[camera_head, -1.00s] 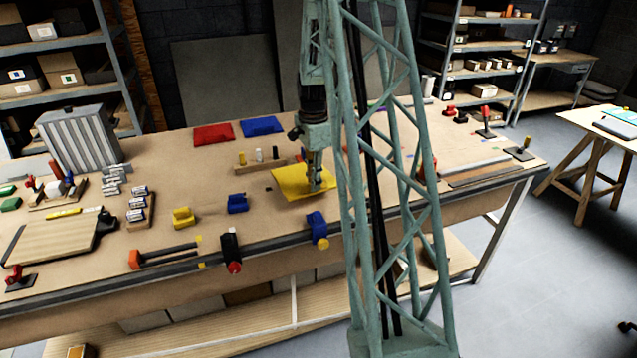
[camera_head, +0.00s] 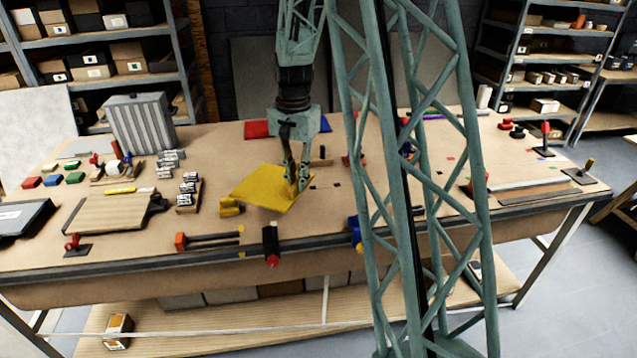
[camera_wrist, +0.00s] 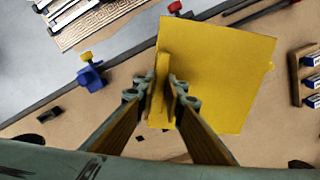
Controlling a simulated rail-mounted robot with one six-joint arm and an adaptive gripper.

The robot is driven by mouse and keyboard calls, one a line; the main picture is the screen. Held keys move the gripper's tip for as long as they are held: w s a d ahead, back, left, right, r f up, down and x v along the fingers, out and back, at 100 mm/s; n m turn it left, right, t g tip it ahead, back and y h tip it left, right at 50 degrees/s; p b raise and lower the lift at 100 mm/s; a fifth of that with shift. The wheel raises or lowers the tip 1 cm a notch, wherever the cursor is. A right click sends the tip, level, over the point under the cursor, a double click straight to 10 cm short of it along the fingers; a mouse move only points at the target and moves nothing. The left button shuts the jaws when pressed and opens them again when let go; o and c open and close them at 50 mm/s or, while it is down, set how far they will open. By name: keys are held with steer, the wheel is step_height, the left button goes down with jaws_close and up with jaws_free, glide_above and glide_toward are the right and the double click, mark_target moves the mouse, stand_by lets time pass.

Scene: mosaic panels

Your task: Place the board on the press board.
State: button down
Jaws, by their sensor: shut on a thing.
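A flat yellow board (camera_head: 262,190) with a raised yellow grip is held by my gripper (camera_head: 297,186), near the middle of the workbench in the head view. In the wrist view the board (camera_wrist: 228,75) reaches to the right of my gripper (camera_wrist: 164,90), whose two fingers are shut on the upright yellow grip. The board appears to be above the bench top and hides part of it. A wooden slab with a black end (camera_head: 108,213) lies at the left of the bench. I cannot tell which thing is the press board.
A yellow clamp (camera_head: 230,207) sits by the board's left edge. A black and red clamp (camera_head: 271,245) and an orange-handled tool (camera_head: 205,240) lie along the front edge. Batteries (camera_head: 188,185) stand in a rack at left. Red (camera_head: 256,130) and blue panels lie behind my gripper.

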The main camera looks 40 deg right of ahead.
steer(key=w+a+r+n, duration=0.2)
steer(key=a+r+n, duration=0.15)
steer(key=a, duration=0.55)
steer(key=w+a+r+n, duration=0.3)
steer(key=a+n, duration=0.2)
steer(key=a, duration=0.4)
steer(key=w+a+r+n, duration=0.2)
steer(key=a+r+n, duration=0.15)
steer(key=a, duration=0.55)
step_height(320, 180, down, 9)
steer(key=b, duration=0.9)
steer(key=shift+d+n, duration=0.2)
steer(key=shift+n, duration=0.1)
steer(key=shift+w+a, duration=0.15)
